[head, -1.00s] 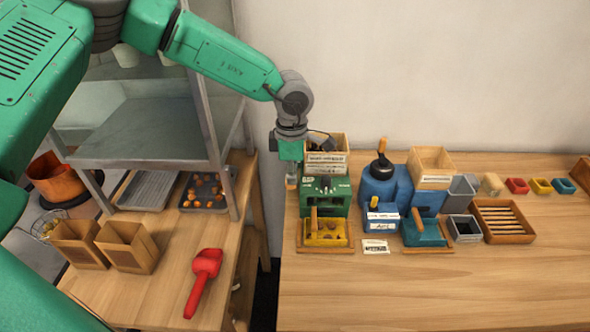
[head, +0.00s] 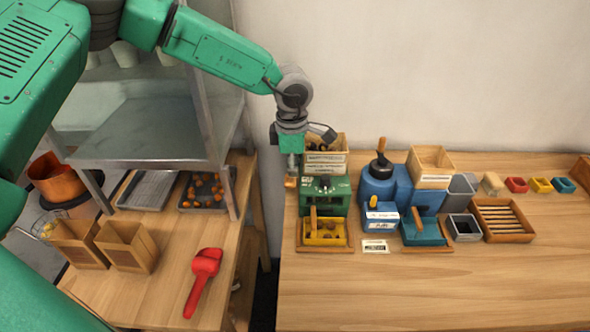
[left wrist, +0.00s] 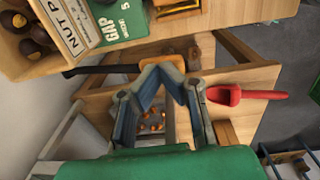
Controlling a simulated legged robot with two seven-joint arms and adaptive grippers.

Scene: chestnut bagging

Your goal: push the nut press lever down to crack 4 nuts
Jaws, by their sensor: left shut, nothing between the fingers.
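The nut press is a green machine (head: 326,195) on the right table, with a wooden hopper (head: 326,160) on top. In the left wrist view the hopper holds dark brown nuts (left wrist: 37,30). The press lever is a black bar (left wrist: 92,70) with a wooden handle (left wrist: 147,69). A yellow tray (head: 325,241) with brownish contents sits at the press's front. My left gripper (head: 291,170) is shut and empty, pointing down at the press's left side. Its fingertips (left wrist: 165,72) overlap the handle in the left wrist view; contact is unclear. My right gripper is not in view.
A blue machine (head: 385,187), a grey bin (head: 463,228) and a slatted wooden tray (head: 502,220) stand right of the press. A red scoop (head: 203,277) and two wooden boxes (head: 127,246) lie on the left table. The right table's front is clear.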

